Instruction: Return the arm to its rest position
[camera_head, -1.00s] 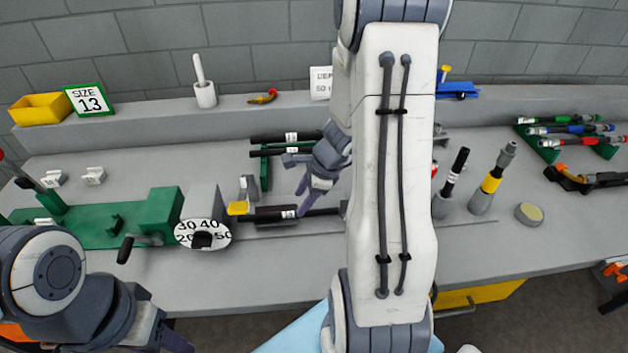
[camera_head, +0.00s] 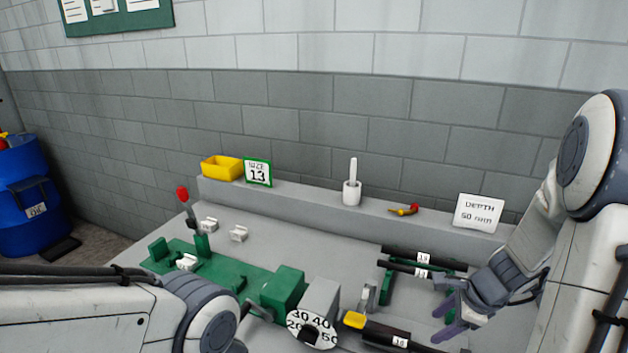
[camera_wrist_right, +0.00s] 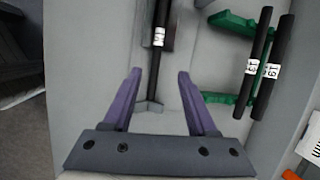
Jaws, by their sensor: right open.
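My right arm comes in from the right in the head view. Its gripper (camera_head: 448,321), with purple fingers, hangs over the bench (camera_head: 262,222), just right of a black rod with a white label (camera_head: 385,336). In the right wrist view, my right gripper (camera_wrist_right: 158,75) is open with nothing gripped. A black labelled rod (camera_wrist_right: 159,38) lies beyond and below the gap between its fingers. My left arm (camera_head: 100,315) crosses the lower left of the head view; its gripper is out of the picture.
A green crimper with a numbered dial (camera_head: 311,328) stands near the right gripper. A green rack (camera_wrist_right: 222,98) holds two black rods (camera_wrist_right: 268,70). A shelf behind carries a yellow bin (camera_head: 221,168), a size card (camera_head: 257,172) and a depth card (camera_head: 478,213). A blue barrel (camera_head: 25,205) stands far left.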

